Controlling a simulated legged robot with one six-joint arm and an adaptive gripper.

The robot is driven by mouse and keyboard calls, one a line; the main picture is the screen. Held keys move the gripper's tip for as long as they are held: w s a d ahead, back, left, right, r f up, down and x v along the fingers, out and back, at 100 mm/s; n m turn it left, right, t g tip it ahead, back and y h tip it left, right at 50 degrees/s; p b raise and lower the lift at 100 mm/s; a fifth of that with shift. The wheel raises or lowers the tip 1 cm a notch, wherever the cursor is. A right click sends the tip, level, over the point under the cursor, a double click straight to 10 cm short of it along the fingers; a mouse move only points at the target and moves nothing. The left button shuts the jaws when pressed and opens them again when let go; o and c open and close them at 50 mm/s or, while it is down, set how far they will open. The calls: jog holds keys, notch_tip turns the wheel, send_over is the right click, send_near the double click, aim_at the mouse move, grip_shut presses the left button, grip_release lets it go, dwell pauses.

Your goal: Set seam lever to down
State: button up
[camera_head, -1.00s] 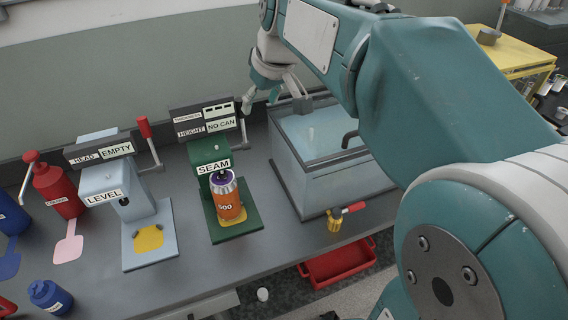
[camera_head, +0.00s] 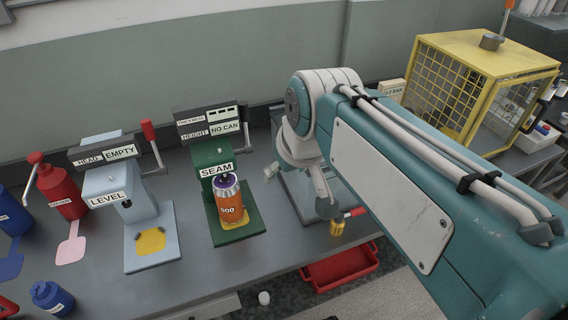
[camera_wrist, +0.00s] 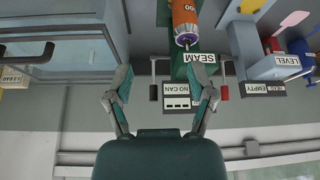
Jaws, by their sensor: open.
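The green seamer (camera_head: 212,156) bears a SEAM label, and an orange can (camera_head: 231,207) stands on its base. In the wrist view the seamer (camera_wrist: 205,75) shows upside down. A lever with a dark handle (camera_wrist: 153,93) stands beside it, on the tank side, which I take for the seam lever. In that view it appears between my spread fingers, nearer the left one; no contact shows.
The glass tank (camera_head: 292,205) is largely hidden by my arm. The light-blue LEVEL machine (camera_head: 120,195) has a red-handled lever (camera_head: 149,131). A red bottle (camera_head: 60,190) stands left. A yellow cage (camera_head: 485,60) is at right. A red tray (camera_head: 340,268) sits below the bench edge.

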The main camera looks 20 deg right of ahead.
jog(key=shift+c, duration=0.4)
jog(key=c, duration=0.5)
jog(key=shift+w+a, duration=0.1)
jog(key=shift+w, duration=0.15)
grip_shut()
jog(key=m+y, duration=0.6)
jog(key=y, duration=0.7)
send_near(245, 124)
jog(key=a+r, duration=0.3)
jog(key=a, duration=0.1)
jog(key=w+d+t, duration=0.1)
jog(key=d, duration=0.1)
jog(key=w+d+f+m+t+y, duration=0.1)
jog(key=w+d, duration=0.1)
jog(key=w+d+f+t, duration=0.1)
jog(key=d+t, duration=0.1)
jog(key=d, duration=0.1)
jog(key=shift+w+f+m+y, duration=0.25)
jog(key=shift+w+m+y, duration=0.15)
jog(key=w+a, duration=0.1)
jog(key=a, duration=0.8)
jog(key=shift+a, duration=0.25)
